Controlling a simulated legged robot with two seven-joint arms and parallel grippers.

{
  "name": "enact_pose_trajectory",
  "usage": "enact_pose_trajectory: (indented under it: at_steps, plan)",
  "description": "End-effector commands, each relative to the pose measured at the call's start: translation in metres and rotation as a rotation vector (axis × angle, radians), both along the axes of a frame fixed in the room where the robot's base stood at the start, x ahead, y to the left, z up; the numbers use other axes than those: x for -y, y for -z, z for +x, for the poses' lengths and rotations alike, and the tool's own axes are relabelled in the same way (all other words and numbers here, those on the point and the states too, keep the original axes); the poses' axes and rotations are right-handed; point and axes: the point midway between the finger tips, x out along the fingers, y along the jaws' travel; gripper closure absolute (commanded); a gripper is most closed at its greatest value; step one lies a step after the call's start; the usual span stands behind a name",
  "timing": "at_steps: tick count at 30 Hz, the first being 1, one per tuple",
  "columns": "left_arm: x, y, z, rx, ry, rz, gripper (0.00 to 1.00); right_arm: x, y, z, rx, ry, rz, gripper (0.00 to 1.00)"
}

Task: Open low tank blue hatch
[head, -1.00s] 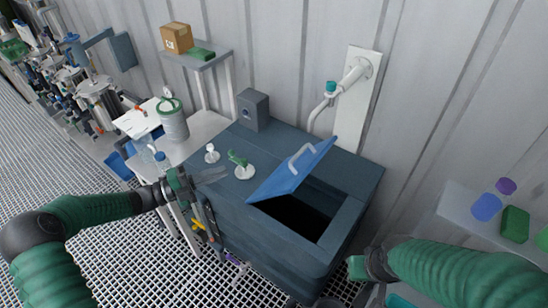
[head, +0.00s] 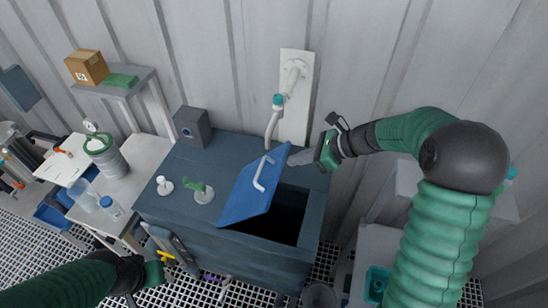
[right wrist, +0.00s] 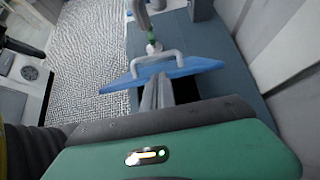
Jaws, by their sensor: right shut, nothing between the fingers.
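The low tank (head: 185,232) is a dark blue-grey box. Its blue hatch (head: 240,197) is tilted up, with a pale handle (head: 260,172) on its outer face. A dark opening (head: 285,215) shows beside and below it. My right gripper (head: 295,158) is shut and empty at the hatch's raised right edge. In the right wrist view its fingers (right wrist: 158,93) overlap the near edge of the hatch (right wrist: 190,70). I cannot tell whether they touch it. My left gripper (head: 150,275) is low at the left, off the tank's front; its fingers do not show clearly.
A white wall pipe (head: 273,120) with a teal part stands behind the tank. A green valve handle (head: 197,187) and a white fitting (head: 164,185) stand on the tank top. A grey box (head: 192,127) sits at its back. A shelf with a cardboard box (head: 87,67) is at left.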

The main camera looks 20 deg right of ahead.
Motion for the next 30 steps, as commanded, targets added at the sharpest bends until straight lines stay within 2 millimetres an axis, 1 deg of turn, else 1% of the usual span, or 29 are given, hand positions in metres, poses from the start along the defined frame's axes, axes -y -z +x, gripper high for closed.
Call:
enact_pose_trajectory:
  at_steps: [2, 9, 15, 22, 27, 30]
  plan:
    - [0.000, -0.005, 0.001, -0.002, -0.003, -0.001, 1.00, -0.009, 0.006, 0.004, -0.004, -0.005, 0.000, 1.00]
    - [0.000, -0.020, 0.002, -0.005, -0.007, -0.003, 1.00, -0.040, 0.037, 0.027, -0.005, -0.006, -0.003, 1.00]
    - [0.000, -0.027, 0.003, -0.006, -0.009, -0.003, 1.00, -0.057, 0.056, 0.038, -0.002, -0.006, -0.006, 1.00]
    - [0.000, -0.027, 0.002, -0.006, -0.010, -0.003, 1.00, -0.061, 0.061, 0.040, 0.000, -0.006, -0.007, 1.00]
    - [0.000, -0.027, 0.002, -0.006, -0.010, -0.003, 1.00, -0.061, 0.061, 0.040, 0.000, -0.006, -0.007, 1.00]
    - [0.000, -0.030, 0.002, -0.006, -0.010, -0.003, 1.00, -0.065, 0.056, 0.044, 0.000, -0.007, -0.007, 1.00]
